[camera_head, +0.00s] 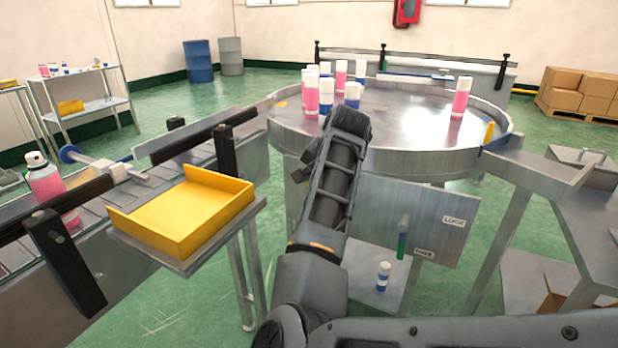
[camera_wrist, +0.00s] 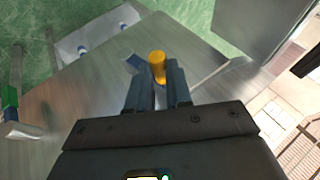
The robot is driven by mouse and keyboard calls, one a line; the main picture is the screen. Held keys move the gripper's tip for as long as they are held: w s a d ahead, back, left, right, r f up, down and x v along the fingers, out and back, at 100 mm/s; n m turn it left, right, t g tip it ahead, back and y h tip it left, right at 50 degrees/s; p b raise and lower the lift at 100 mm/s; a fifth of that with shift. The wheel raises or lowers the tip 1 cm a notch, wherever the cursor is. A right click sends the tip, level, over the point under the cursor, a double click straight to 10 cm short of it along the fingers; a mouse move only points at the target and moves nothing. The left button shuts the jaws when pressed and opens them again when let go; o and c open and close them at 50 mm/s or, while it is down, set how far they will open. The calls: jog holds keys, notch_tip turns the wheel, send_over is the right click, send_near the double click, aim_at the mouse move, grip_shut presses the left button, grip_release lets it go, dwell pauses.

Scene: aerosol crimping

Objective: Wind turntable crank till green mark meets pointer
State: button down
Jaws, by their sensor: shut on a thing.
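The round metal turntable (camera_head: 400,160) stands at the back centre with pink and blue-white cans on it. In the wrist view my gripper (camera_wrist: 158,82) is shut on a yellow cylindrical knob (camera_wrist: 157,60), apparently the crank's handle. The knob's top sticks out beyond the fingertips. In the head view my arm hides the gripper and the crank. A yellow piece (camera_head: 488,132) stands at the turntable's right rim, with a blue patch near it; I cannot tell whether it is the pointer. I cannot make out the green mark.
A yellow tray (camera_head: 190,212) and the conveyor (camera_head: 110,200) are at left. A small blue-white can (camera_head: 383,277) stands on a low shelf.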

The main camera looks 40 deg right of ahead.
jog(key=shift+s+d+f+t+y, duration=0.1)
jog(key=shift+s+d+f+t, duration=0.1)
jog(key=shift+s, duration=0.2)
jog(key=shift+s+d+f+t+y, duration=0.1)
jog(key=shift+s+d+t, duration=0.1)
jog(key=shift+s, duration=0.25)
jog(key=shift+s+d+f+t+y, duration=0.1)
jog(key=shift+s+f+t, duration=0.1)
jog(key=shift+s, duration=0.3)
jog(key=c, duration=1.4)
grip_release()
jog(key=o, duration=0.4)
jog(key=shift+r, duration=0.15)
jog(key=shift+c, duration=0.2)
jog(key=shift+w, duration=0.2)
jog(key=shift+r+p, duration=0.1)
jog(key=shift+p, duration=0.2)
